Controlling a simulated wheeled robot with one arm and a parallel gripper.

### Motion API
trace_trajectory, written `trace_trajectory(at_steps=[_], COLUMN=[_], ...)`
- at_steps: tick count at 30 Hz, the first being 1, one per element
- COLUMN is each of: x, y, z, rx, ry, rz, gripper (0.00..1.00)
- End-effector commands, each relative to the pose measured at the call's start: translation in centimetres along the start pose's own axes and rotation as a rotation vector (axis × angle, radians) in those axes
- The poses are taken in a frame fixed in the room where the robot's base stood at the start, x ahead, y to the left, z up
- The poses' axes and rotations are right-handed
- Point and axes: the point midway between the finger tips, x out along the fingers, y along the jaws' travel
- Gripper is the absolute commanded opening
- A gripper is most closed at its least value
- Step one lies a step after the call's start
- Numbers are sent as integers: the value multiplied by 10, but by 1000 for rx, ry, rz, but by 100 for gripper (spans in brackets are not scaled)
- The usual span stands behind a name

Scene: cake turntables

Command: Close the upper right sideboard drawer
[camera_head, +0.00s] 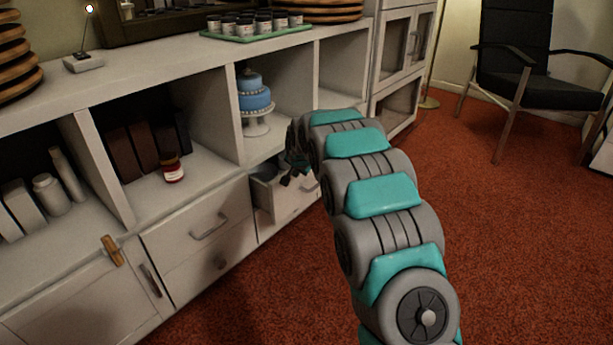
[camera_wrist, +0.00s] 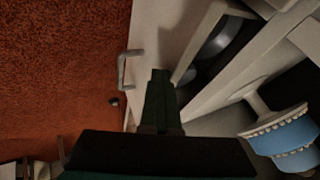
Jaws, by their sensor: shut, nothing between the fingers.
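The upper right sideboard drawer (camera_head: 287,199) is white and stands partly open in the head view, below the cubby with the blue cake. Its front carries a grey handle (camera_wrist: 124,69), and a round grey item (camera_wrist: 217,38) lies inside. My gripper (camera_head: 294,174) is at the drawer in the head view, with my arm hiding part of the drawer's right side. In the wrist view my shut gripper (camera_wrist: 161,76) is empty, its fingertips over the drawer's white front beside the handle. Whether they touch it I cannot tell.
A blue tiered cake (camera_head: 253,94) on a white stand (camera_head: 257,125) sits in the cubby above. The left drawer (camera_head: 205,222) is shut. A red-lidded jar (camera_head: 172,172) stands in another cubby. The red carpet (camera_head: 520,230) is clear at right, before a black chair (camera_head: 515,85).

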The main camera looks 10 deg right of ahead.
Motion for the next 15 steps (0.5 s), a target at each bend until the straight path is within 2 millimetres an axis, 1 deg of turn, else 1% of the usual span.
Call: trace_trajectory(at_steps=[1,7,15], x=[5,22,40], y=[-9,-41,-72], z=[0,-1,0], rx=[-2,-1,-1], ry=[1,2,0], rz=[0,-3,-1], gripper=[0,0,0])
